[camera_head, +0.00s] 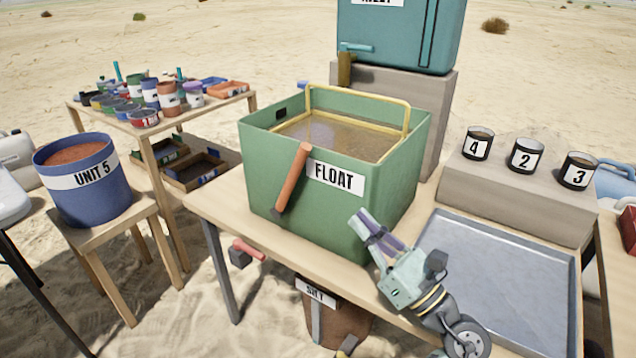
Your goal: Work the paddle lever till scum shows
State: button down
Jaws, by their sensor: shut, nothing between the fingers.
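A green square tub labelled FLOAT (330,215) stands on a wooden table. It holds murky brown liquid (345,140), with a yellow frame and handle at its top. I cannot tell from here whether scum lies on the liquid. A paddle lever with an orange-brown grip (294,178) is on the tub's front face, left of the label, tilted with its top to the right. My gripper (362,220) is shut and empty, in front of the tub's lower right part, right of the lever and apart from it.
A grey metal tray (505,262) lies on the table at right. Cups 4, 2 and 3 (525,155) stand on a block behind it. A teal tank (395,40) stands behind the tub. A blue UNIT 5 bucket (82,200) is at left; a SILT bucket (335,318) sits below.

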aim_at(291, 182)
jog(key=p+x, duration=0.4)
jog(key=x, duration=0.9)
jog(key=shift+w, duration=0.45)
jog(key=shift+f+p, duration=0.15)
jog(key=shift+p, duration=0.15)
